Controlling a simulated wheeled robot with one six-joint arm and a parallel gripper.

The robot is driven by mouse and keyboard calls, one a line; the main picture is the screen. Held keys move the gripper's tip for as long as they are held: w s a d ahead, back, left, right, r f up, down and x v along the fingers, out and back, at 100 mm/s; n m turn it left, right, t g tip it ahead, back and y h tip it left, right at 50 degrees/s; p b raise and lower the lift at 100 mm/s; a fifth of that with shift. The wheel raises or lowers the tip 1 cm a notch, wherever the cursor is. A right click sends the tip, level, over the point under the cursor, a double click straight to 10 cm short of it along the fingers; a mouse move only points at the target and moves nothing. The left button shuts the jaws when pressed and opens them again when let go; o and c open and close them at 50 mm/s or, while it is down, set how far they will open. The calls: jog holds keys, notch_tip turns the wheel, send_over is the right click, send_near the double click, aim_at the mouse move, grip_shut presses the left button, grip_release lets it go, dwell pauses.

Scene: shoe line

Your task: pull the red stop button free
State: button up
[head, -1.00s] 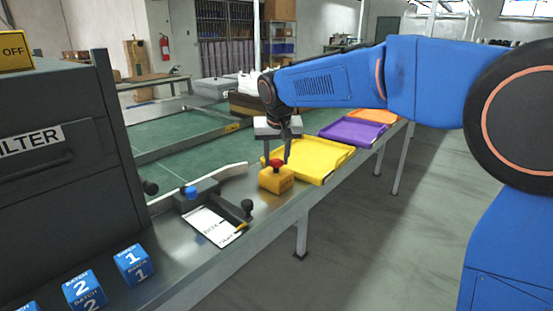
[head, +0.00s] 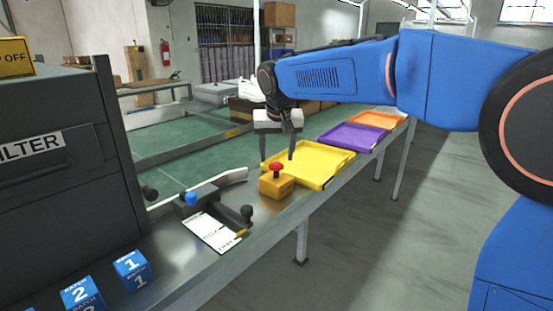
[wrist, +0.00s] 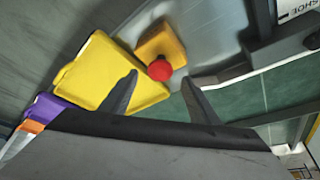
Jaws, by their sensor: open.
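The red stop button (head: 276,166) sits on top of a small yellow box (head: 276,188) on the metal bench, at the front corner of the yellow tray. My gripper (head: 278,157) is open and empty, fingers pointing down, with its tips a little above the button in the head view. In the wrist view the red button (wrist: 160,70) shows between the two spread fingertips (wrist: 160,77), with clear room on both sides. The yellow box (wrist: 161,46) is largely visible behind it. I see no contact between fingers and button.
The yellow tray (head: 328,178) lies right beside the box, with purple (head: 352,133) and orange (head: 376,119) trays beyond. A dark fixture with a blue knob (head: 191,198) and a black knob (head: 247,213) stands to the left, near a white card (head: 212,232). Blue cubes (head: 133,270) lie nearer.

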jog(key=v, duration=1.4)
jog(key=shift+r, duration=0.3)
jog(key=s+d+f, duration=0.5)
jog(key=s+d, duration=0.2)
jog(key=d, duration=0.4)
jog(key=s+d+f, duration=0.5)
jog(key=s+d, duration=0.2)
jog(key=d, duration=0.3)
jog(key=s+d+f, duration=0.5)
jog(key=s+f, duration=0.4)
jog(key=s+d+f+m, duration=0.1)
jog(key=s+d+f, duration=0.4)
jog(key=s+f, duration=0.3)
jog(key=shift+s+f+h, duration=0.3)
jog(key=shift+s+f, duration=0.1)
jog(key=shift+s, duration=0.2)
